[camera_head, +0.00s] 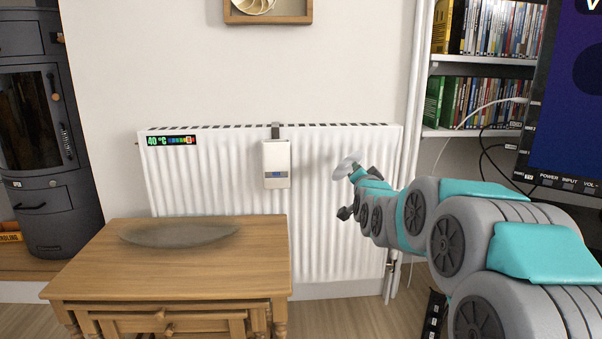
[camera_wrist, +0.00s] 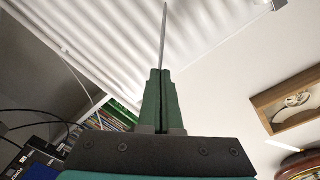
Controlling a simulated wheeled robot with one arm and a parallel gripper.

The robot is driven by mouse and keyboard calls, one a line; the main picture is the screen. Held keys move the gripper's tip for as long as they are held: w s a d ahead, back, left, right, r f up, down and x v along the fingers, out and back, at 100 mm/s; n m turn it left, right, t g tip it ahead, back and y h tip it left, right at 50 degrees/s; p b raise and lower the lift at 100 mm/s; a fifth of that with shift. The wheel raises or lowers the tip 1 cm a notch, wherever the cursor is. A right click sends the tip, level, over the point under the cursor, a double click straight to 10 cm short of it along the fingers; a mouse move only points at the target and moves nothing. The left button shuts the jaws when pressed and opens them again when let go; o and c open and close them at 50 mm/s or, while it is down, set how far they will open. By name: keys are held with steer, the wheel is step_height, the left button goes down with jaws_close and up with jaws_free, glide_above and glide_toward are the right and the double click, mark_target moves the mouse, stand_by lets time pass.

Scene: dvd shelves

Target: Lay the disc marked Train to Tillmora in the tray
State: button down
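My gripper (camera_head: 355,174) is in front of the right part of the radiator, to the right of and higher than the wooden table. It is shut on a thin silvery disc (camera_head: 346,165). In the wrist view the green fingers (camera_wrist: 160,90) are closed together and the disc (camera_wrist: 164,40) shows edge-on, standing out past the tips. No marking on the disc can be read. A flat grey oval (camera_head: 180,235) lies on the table top; it looks like a shallow tray, but its rim is hard to make out.
The wooden table (camera_head: 100,283) has some bare top around the oval. A white radiator (camera_head: 220,185) with a small white box (camera_head: 276,165) hung on it stands behind. A black stove (camera_head: 50,165) is at left. Shelves of cases (camera_head: 490,101) and a screen (camera_head: 570,90) are at right.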

stand_by(0.3)
steer(key=shift+n, duration=4.6)
steer(key=n+b, duration=0.1)
steer(key=n, duration=0.8)
